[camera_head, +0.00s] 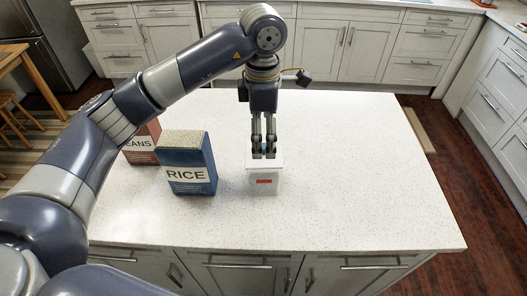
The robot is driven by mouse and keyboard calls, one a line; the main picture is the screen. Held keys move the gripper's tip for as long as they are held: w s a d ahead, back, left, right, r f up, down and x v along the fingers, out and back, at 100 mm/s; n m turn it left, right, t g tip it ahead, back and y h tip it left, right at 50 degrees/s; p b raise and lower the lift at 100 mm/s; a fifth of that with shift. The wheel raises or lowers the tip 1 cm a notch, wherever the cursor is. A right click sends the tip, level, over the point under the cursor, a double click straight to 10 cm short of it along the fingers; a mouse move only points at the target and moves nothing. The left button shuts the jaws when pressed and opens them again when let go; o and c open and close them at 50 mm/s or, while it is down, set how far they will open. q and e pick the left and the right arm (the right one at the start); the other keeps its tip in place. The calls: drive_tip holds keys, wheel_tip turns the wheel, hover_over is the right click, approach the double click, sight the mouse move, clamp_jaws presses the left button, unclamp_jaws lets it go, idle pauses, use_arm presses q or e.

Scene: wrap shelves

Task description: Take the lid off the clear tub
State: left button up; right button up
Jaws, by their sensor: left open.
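The clear tub (265,187) stands upright on the white counter, right of the rice box. My right gripper is not in view.
A blue rice box (187,163) stands left of the tub, with a reddish box (142,143) marked "EANS" behind it, partly hidden by my arm. The speckled counter (360,170) is clear to the right. Its front edge is below the tub.

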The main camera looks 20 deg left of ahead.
sight(264, 146)
use_arm(q)
drive_tip(key=shift+w+f, duration=0.1)
drive_tip(key=shift+f, duration=0.2)
wheel_tip(264, 146, down, 4)
drive_tip(key=p, duration=0.2)
drive_tip(key=shift+p, duration=0.4)
drive_tip(key=shift+f, duration=0.4)
drive_tip(key=shift+c, duration=0.3)
drive_tip(key=c, duration=0.9)
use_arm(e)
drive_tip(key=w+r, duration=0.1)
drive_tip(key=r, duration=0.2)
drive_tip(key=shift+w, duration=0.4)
